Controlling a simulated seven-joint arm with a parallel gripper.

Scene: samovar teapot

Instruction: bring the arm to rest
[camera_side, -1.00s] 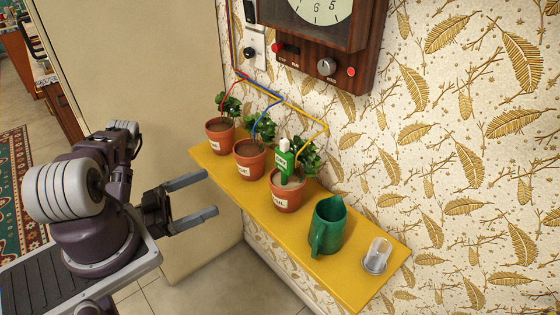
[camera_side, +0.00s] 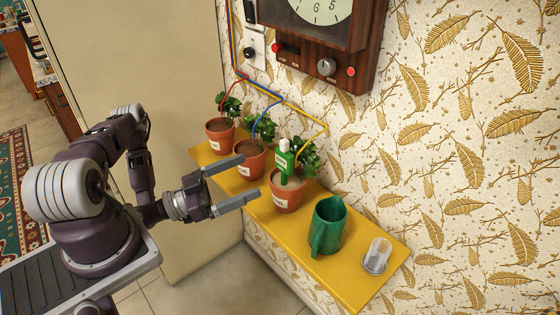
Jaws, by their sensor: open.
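My gripper (camera_side: 250,176) is open and empty. Its two fingers point right, toward the shelf, and overlap the front edge of the shelf in the side view. One fingertip shows in front of the middle potted plant (camera_side: 249,158), the other left of the right potted plant (camera_side: 287,187). I cannot tell whether the fingers touch anything. My arm is bent, reaching out from its base at the left.
A yellow shelf (camera_side: 350,291) runs along the wall. It holds a left potted plant (camera_side: 220,134), a green bottle (camera_side: 284,161) in the right pot, a green pitcher (camera_side: 328,226) and a clear cup (camera_side: 376,255). A wooden clock box (camera_side: 326,40) hangs above with coloured wires.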

